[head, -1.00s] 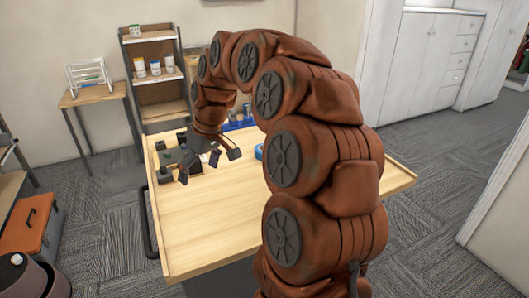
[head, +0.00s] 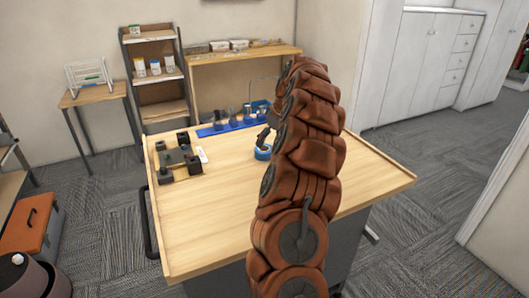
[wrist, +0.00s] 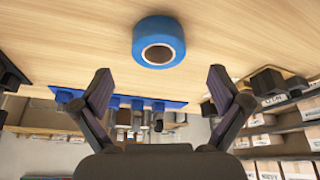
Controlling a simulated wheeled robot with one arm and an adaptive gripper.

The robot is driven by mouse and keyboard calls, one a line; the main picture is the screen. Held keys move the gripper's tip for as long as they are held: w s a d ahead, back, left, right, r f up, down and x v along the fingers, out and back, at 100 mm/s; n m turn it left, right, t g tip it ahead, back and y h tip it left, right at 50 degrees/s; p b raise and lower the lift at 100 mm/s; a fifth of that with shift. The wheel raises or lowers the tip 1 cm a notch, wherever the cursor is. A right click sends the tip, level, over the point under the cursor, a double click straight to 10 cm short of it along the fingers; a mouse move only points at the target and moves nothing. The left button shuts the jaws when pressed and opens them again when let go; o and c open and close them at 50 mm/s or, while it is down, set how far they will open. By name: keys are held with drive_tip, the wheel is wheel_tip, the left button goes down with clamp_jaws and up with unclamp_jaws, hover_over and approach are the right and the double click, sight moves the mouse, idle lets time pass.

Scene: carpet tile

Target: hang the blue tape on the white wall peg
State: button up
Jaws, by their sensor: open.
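The blue tape (head: 263,153) is a roll lying flat on the wooden table, toward its far side. In the wrist view the blue tape (wrist: 159,41) shows its cardboard core, with bare tabletop around it. My gripper (wrist: 160,88) is open, its two dark fingers spread wide and nothing between them. The roll appears beyond the fingertips, roughly centred between them, and apart from them. In the head view my gripper (head: 268,136) is right by the tape, partly hidden by my arm. I cannot make out a white wall peg in either view.
A blue tool rack (head: 222,128) with grey items stands behind the tape. A dark green fixture with black blocks (head: 180,160) and a white card (head: 202,155) are to the left. The table's front left is clear (head: 205,220). A wooden bench (head: 220,60) stands behind.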

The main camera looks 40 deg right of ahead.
sight(264, 149)
drive_tip(key=shift+p+x, duration=1.3)
drive_tip(key=shift+x, duration=2)
drive_tip(key=shift+w+r, duration=0.1)
drive_tip(key=shift+c, duration=0.4)
drive_tip(key=c, duration=1.2)
